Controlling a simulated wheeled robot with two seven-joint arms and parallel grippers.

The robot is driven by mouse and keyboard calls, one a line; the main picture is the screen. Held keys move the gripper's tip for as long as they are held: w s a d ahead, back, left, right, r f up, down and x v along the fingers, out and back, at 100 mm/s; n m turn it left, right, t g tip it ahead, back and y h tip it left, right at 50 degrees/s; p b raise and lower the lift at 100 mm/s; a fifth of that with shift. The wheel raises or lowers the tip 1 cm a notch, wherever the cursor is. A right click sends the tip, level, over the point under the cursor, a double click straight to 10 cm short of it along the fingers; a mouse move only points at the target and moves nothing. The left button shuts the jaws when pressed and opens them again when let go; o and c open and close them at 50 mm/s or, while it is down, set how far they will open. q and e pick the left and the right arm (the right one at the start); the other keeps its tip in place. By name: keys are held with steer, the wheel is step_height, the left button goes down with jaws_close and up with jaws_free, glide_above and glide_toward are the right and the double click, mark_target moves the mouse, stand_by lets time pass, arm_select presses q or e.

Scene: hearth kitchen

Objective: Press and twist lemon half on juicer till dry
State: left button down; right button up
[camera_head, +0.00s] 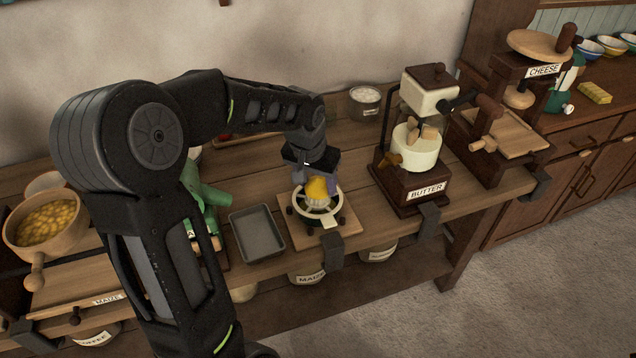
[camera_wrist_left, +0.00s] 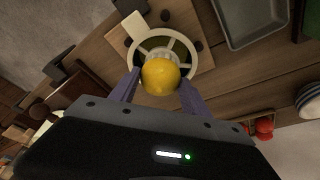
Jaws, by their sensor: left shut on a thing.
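The yellow lemon half (camera_head: 317,187) is between the fingers of my left gripper (camera_head: 317,184), which is shut on it. It also shows in the left wrist view (camera_wrist_left: 160,77), with a finger on each side. The lemon is over the middle of the white juicer (camera_head: 300,206), a round ring with spokes and a ribbed centre. The juicer also shows in the left wrist view (camera_wrist_left: 136,45). The lemon's underside is hidden, so I cannot tell how firmly it touches the ribbed centre. My right gripper is not in view.
The juicer stands on a wooden board (camera_head: 345,226). A grey metal tray (camera_head: 257,234) lies to its left, with a green machine (camera_head: 207,196) beyond it. The butter churn (camera_head: 410,150) stands close on the right. A wooden bowl of yellow pieces (camera_head: 43,226) is far left.

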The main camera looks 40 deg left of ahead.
arm_select(q)
steer(key=shift+s+a+f+n, duration=0.1)
steer(key=shift+a+n, duration=0.05)
steer(key=shift+n, duration=0.35)
steer(key=m+p, duration=0.1)
steer(key=m, duration=0.2)
steer(key=shift+h, duration=0.3)
steer(key=m+h, duration=0.1)
steer(key=m, duration=0.2)
steer(key=shift+m, duration=0.4)
steer(key=n, duration=0.1)
steer(key=n+y, duration=0.1)
steer(key=n, duration=0.1)
steer(key=shift+f+n, duration=0.2)
steer(key=shift+n, duration=0.1)
steer(key=shift+f+n+y+b, duration=0.1)
steer(key=shift+n+y+b, duration=0.3)
steer(key=shift+n, duration=1.2)
